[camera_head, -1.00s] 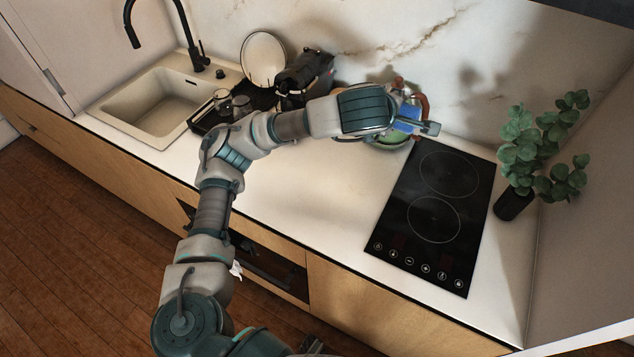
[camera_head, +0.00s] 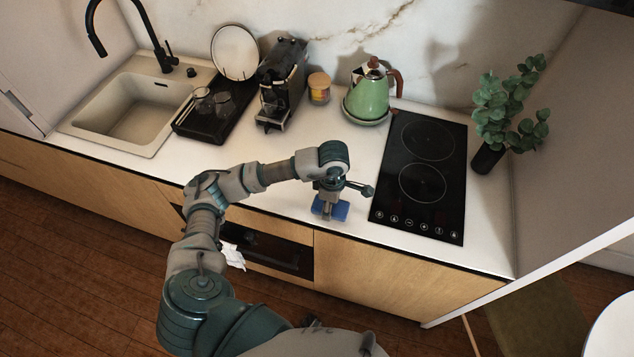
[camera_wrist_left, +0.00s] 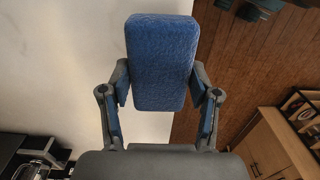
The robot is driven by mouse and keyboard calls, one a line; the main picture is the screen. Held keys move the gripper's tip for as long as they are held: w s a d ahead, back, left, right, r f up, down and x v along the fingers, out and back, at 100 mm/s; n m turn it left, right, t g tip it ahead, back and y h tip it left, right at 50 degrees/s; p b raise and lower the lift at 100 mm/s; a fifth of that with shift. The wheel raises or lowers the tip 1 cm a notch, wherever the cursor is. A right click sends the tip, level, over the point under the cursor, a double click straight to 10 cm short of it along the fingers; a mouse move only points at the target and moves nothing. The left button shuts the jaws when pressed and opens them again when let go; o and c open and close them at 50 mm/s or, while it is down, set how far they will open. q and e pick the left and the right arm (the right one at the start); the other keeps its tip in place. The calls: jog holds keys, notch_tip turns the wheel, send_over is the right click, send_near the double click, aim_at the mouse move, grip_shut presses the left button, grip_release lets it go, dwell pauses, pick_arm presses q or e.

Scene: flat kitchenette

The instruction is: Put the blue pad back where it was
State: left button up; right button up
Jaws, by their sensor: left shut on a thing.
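The blue pad (camera_head: 341,211) is in my left gripper (camera_head: 330,203), over or on the white worktop near its front edge, left of the hob. In the wrist view the pad (camera_wrist_left: 162,60) is a rounded blue block standing between the two fingers of my left gripper (camera_wrist_left: 161,95), which are shut on its sides. Beyond it show the worktop and the wooden floor. I cannot tell whether the pad touches the worktop. My right gripper is not in view.
A green kettle (camera_head: 367,97) stands on a green dish behind, near the jar (camera_head: 319,88) and coffee machine (camera_head: 281,82). The black hob (camera_head: 421,175) is right of my gripper, with a plant (camera_head: 508,110) beyond. The middle worktop is clear.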

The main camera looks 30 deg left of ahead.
pick_arm(q)
jog(key=w+a, duration=0.3)
jog(key=w+a+p, duration=0.1)
jog(key=w+a, duration=0.2)
jog(key=shift+w+a+f, duration=0.2)
jog(key=shift+w, duration=0.2)
jog(key=shift+w+a+f, duration=0.1)
jog(key=shift+w+a, duration=0.1)
jog(key=shift+a, duration=0.05)
jog(key=f, duration=0.2)
jog(key=a+f+p, duration=0.1)
jog(key=shift+a+f, duration=0.15)
jog(key=shift+f, duration=0.25)
jog(key=o, duration=1)
jog(key=shift+d, duration=0.3)
jog(key=shift+c, duration=0.2)
jog(key=shift+o, duration=0.2)
jog(key=shift+d, duration=0.2)
jog(key=shift+r, duration=0.1)
notch_tip(320, 180, up, 12)
jog(key=b, duration=0.1)
jog(key=shift+a, duration=0.15)
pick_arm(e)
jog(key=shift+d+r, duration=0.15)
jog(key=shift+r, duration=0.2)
